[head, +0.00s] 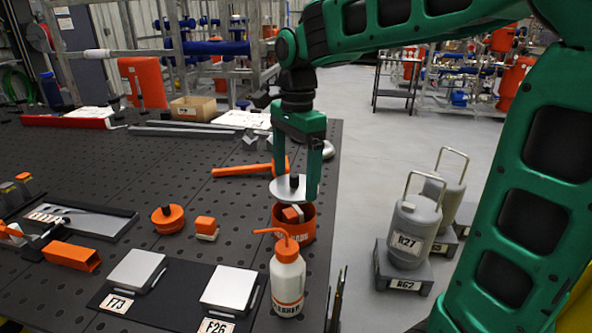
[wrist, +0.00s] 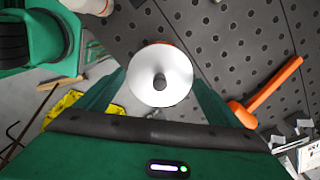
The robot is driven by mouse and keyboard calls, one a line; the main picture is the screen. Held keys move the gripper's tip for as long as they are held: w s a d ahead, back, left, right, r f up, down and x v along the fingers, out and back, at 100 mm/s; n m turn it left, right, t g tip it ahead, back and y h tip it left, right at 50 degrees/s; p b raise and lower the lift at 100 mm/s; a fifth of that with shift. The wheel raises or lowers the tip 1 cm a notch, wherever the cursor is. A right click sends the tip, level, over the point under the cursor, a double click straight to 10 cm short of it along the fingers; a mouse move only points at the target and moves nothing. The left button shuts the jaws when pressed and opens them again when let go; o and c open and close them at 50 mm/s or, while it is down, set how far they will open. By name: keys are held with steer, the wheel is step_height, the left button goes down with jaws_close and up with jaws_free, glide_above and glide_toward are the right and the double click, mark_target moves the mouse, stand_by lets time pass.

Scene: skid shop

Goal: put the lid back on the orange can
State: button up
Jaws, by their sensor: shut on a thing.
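The lid (head: 287,190) is a pale round disc with a dark knob; it also shows face-on in the wrist view (wrist: 160,62). My gripper (head: 296,180) is shut on the lid's knob (wrist: 160,82), with a finger on each side in the wrist view. The orange can (head: 297,226) stands open near the table's right edge. The lid is held above the can, apart from its rim and a little left of its middle in the head view. An orange block shows inside the can. In the wrist view the lid hides nearly all of the can.
A white bottle with an orange spout (head: 287,280) stands close in front of the can. An orange hammer-like tool (head: 245,170) lies behind it. Two silver plates (head: 230,288) on a dark mat lie front left. An orange round part (head: 168,218) and small block (head: 206,228) sit left.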

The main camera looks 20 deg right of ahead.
steer(key=shift+f, duration=2.65)
steer(key=shift+f, duration=0.15)
stand_by(0.5)
steer(key=o, duration=1)
steer(key=shift+w+r, duration=0.1)
steer(key=shift+r, duration=3.45)
steer(key=shift+c, duration=0.6)
